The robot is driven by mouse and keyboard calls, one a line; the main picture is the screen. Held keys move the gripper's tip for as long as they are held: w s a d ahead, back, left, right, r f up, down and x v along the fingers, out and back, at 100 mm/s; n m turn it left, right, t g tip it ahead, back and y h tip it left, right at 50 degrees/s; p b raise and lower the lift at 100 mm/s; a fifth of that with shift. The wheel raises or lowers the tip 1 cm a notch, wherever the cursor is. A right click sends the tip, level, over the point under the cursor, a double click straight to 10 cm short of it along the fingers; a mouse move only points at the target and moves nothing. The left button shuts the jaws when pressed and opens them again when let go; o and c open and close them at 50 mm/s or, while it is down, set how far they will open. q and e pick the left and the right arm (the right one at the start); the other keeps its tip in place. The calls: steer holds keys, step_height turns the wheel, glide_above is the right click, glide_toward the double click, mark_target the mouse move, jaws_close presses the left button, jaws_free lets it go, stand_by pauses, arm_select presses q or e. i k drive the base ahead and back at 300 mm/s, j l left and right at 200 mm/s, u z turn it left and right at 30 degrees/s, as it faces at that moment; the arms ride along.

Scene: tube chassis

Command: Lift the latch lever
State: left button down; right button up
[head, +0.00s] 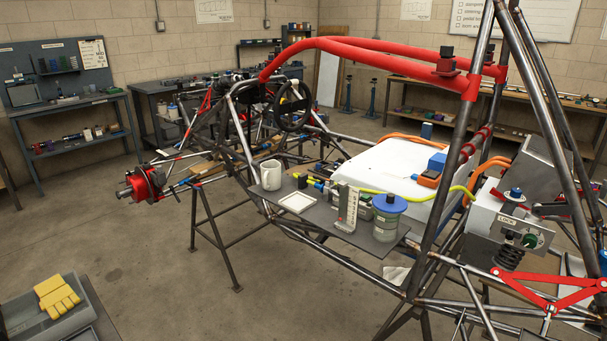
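A grey plate (490,240) marked "LOCK" is mounted on the tube chassis (455,150) at the right. A small green round part (530,240) sits on this plate below the label. I cannot clearly make out a latch lever there, or tell whether it is up or down. Neither of my grippers is in view, so their distance from the plate does not show.
Yellow gloves (57,297) lie at lower left. The floor between is open.

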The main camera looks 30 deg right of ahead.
mark_target(322, 180)
steer(key=i+z, duration=0.1)
steer(key=z, duration=0.3)
steer(key=j+z, duration=0.1)
steer(key=z, duration=0.3)
steer(key=i+j+z, duration=0.1)
steer(key=z, duration=0.3)
steer(key=i+j+z, duration=0.1)
steer(key=z, duration=0.3)
steer(key=i+j+z, duration=0.15)
steer(key=j, duration=0.25)
steer(key=i+j+z, duration=0.15)
steer(key=j, duration=0.3)
steer(key=j+z, duration=0.15)
steer(key=j, duration=0.25)
steer(key=i+j+z, duration=0.15)
steer(key=j, duration=0.3)
steer(key=k, duration=0.05)
